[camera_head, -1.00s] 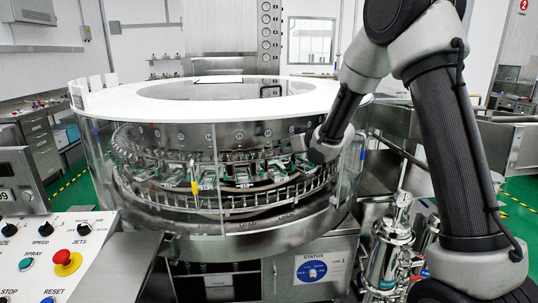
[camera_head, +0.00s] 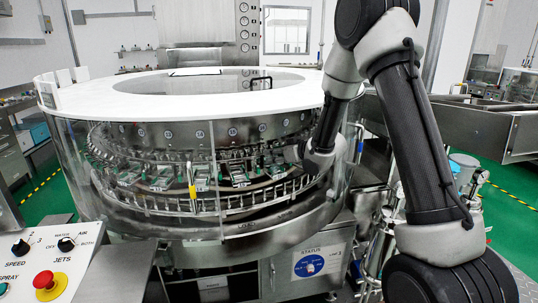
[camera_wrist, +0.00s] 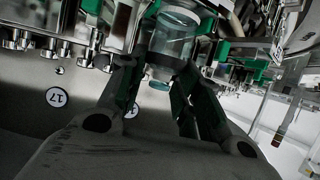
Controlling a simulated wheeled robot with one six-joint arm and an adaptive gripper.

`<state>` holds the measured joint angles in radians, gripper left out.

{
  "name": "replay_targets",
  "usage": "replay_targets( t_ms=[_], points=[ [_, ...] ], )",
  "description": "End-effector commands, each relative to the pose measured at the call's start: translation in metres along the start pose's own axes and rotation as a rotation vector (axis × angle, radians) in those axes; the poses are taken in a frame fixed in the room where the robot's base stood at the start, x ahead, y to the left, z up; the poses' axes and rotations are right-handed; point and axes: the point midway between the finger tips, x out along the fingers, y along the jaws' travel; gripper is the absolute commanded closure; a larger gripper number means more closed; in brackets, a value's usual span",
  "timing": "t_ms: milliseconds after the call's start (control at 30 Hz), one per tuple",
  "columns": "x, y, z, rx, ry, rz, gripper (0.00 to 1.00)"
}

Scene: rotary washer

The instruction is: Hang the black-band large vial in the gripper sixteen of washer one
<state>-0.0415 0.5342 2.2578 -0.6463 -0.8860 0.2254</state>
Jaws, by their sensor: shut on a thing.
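The washer (camera_head: 190,89) is a round machine with a white top ring and a clear guard. Inside it, a ring of grippers with green parts (camera_head: 163,177) runs under numbered discs. My arm reaches in at the right side of the opening; the fingers are hidden in the head view. In the wrist view my gripper (camera_wrist: 163,80) is shut on a clear glass vial (camera_wrist: 174,38), between the two fingers. Metal and green washer parts crowd close around the vial; I cannot tell whether they touch it. A disc marked 17 (camera_wrist: 57,97) shows left of the fingers.
A second number disc (camera_wrist: 131,109) is partly hidden by my finger. A control panel (camera_head: 45,262) with a red button stands at the lower left. A yellow-handled part (camera_head: 192,190) sits at the front of the guard. A steel conveyor (camera_head: 480,130) is at the right.

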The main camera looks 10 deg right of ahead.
Motion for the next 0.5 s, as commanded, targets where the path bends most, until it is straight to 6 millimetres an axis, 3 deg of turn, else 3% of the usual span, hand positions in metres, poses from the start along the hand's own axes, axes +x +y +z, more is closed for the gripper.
replay_targets(
  t_ms=[367,400,500],
  points=[
    [-0.0008,0.0007,0.0044,-0.001,-0.001,-0.001,0.85],
    [-0.0005,0.0007,0.0050,-0.001,-0.001,-0.001,0.65],
    [-0.0006,0.0007,0.0045,-0.002,0.000,-0.001,0.47]
  ],
)
